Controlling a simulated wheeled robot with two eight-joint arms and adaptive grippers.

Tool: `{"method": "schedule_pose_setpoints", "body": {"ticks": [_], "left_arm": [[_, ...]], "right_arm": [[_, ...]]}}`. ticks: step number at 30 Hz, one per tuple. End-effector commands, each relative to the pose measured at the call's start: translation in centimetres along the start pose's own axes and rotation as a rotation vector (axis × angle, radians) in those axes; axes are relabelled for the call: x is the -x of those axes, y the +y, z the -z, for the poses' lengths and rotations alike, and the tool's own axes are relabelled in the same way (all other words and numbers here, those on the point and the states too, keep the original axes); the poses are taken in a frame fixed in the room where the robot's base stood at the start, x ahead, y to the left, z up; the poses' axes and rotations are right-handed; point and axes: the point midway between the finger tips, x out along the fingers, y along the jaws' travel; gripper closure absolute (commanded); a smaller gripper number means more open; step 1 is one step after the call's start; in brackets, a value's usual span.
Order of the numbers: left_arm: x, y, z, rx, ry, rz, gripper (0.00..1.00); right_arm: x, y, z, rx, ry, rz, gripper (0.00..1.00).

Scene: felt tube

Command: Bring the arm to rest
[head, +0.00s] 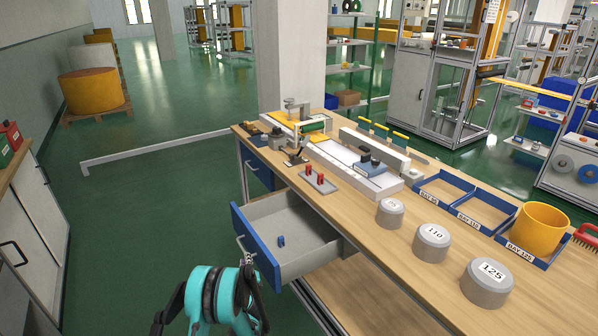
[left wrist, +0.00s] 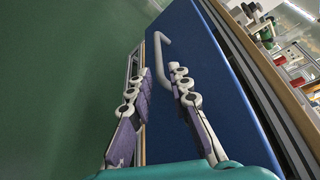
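My left gripper (left wrist: 160,75) shows in the left wrist view with its two fingers apart. The grey bar handle (left wrist: 158,50) of the blue drawer front (left wrist: 205,50) lies by the gap between the fingertips; I cannot tell if they touch it. In the head view my left arm comes up from the bottom edge, with the gripper (head: 249,262) beside the drawer handle. The drawer (head: 300,228) is pulled out of the workbench (head: 345,200), and a small blue piece (head: 281,241) lies in it. My right gripper is in neither view.
On the bench stand grey cylinders (head: 432,243), blue bays (head: 470,207), one holding an orange roll (head: 538,229), and a white fixture (head: 345,165). A cabinet (head: 25,225) stands at the left. The green floor (head: 140,215) between is clear.

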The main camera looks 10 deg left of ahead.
Motion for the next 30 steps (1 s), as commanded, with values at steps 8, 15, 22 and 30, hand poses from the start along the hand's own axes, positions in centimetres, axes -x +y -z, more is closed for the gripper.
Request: {"method": "schedule_pose_setpoints", "body": {"ticks": [8,15,22,30], "left_arm": [[2.4,-5.8,-3.4,0.241,0.019,-0.077,0.81],[8.7,-11.7,-7.3,0.606,0.036,-0.213,0.81],[17.3,-14.5,-9.8,0.939,0.040,-0.362,0.81],[29.1,-14.3,-10.7,1.305,0.021,-0.562,0.81]], "right_arm": [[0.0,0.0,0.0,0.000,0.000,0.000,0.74],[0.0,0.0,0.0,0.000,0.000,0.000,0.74],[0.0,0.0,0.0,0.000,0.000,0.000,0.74],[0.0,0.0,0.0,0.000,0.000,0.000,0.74]]}}
